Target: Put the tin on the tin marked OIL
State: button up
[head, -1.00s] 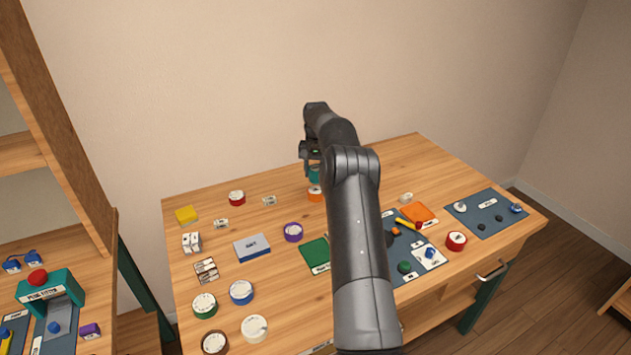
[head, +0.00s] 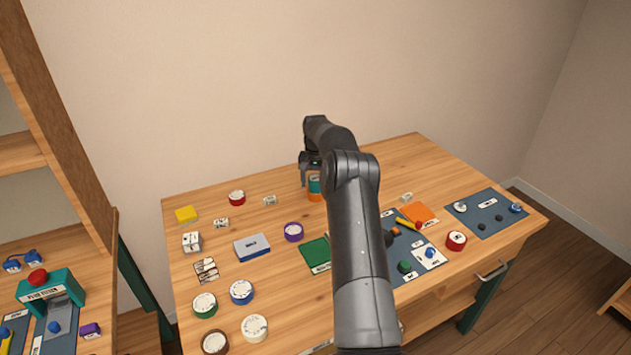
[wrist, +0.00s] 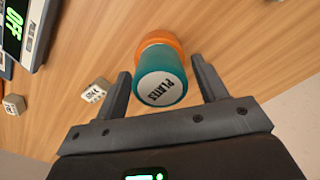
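A teal tin with a white top reading PLATES (wrist: 160,88) sits on an orange tin (wrist: 160,42) in the wrist view. In the head view the teal tin (head: 314,186) stands directly above the orange tin (head: 314,197), towards the back of the table. The orange tin's top is covered, so I cannot read any OIL mark on it. My gripper (wrist: 160,68) is open, one finger on each side of the teal tin, with a narrow gap visible on both sides. In the head view my gripper (head: 311,172) is partly hidden by my arm.
A purple tin (head: 293,232) and a blue-white box (head: 252,247) stand front-left of the stack. A digital display device (wrist: 30,30) shows at the wrist view's upper left. Bare wood surrounds the stack.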

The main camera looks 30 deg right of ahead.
aim_at(315, 178)
jog(key=shift+o, duration=0.3)
notch_tip(315, 178, up, 12)
jog(key=s+a+r+n+t, duration=0.1)
jog(key=s+a+r, duration=0.2)
jog(key=a+r, duration=0.3)
jog(key=s+a+r+n, duration=0.1)
jog(key=s+a+r, duration=0.25)
jog(key=r, duration=0.35)
jog(key=s+a+r+n+t+h, duration=0.1)
jog(key=s+a+r+n+t, duration=0.1)
jog(key=s+a+r, duration=0.8)
jog(key=s+a+f+n+t, duration=0.1)
jog(key=s+a, duration=0.1)
jog(key=s, duration=0.6)
jog(key=s+a+f, duration=0.1)
jog(key=s+a, duration=0.1)
jog(key=s, duration=0.6)
jog(key=s+a+f+n, duration=0.1)
jog(key=s+f, duration=0.3)
jog(key=s, duration=0.4)
jog(key=s+a+f+t+y, duration=0.1)
jog(key=s+f, duration=0.3)
jog(key=s, duration=0.4)
jog(key=shift+s+a+f+n+t, duration=0.2)
jog(key=shift+s+a+n+t, duration=0.15)
jog(key=shift+a, duration=0.4)
